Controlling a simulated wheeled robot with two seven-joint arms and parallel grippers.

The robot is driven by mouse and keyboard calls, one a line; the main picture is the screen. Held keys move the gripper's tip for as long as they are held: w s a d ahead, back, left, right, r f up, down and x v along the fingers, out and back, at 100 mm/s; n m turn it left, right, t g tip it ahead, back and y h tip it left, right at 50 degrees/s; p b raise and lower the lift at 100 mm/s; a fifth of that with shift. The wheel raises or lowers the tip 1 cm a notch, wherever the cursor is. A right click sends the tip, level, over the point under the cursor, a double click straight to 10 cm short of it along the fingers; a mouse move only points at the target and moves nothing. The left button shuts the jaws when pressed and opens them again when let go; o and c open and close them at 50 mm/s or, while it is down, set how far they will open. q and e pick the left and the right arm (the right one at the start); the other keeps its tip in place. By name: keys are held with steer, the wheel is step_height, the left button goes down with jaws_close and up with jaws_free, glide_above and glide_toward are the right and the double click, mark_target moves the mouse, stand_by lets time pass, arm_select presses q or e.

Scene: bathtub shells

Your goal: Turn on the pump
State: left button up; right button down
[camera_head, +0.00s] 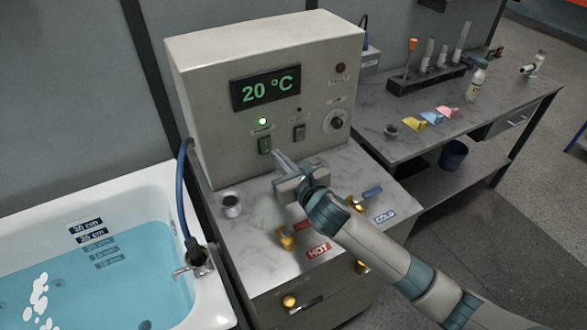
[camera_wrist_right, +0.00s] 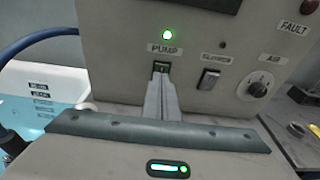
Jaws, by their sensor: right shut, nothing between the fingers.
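The control box (camera_head: 215,125) stands on the marble-topped counter and its display (camera_head: 265,88) reads 20 °C. My left gripper does not show.
A second switch (camera_head: 299,132) and the AIR knob (camera_head: 335,121) are right of the pump switch. A filled bathtub (camera_head: 205,300) is at the left, with a blue hose (camera_head: 182,195). A side table (camera_head: 400,145) holds bottles and a rack.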

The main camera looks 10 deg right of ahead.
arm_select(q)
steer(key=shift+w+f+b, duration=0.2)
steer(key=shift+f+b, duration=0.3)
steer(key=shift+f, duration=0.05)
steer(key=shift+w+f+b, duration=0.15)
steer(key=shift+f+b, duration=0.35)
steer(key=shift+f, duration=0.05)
arm_select(e)
steer(key=s+d+r, duration=0.3)
steer(key=s, duration=0.4)
steer(key=shift+r, duration=0.3)
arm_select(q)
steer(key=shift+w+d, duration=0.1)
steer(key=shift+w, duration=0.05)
arm_select(e)
steer(key=shift+w, duration=0.1)
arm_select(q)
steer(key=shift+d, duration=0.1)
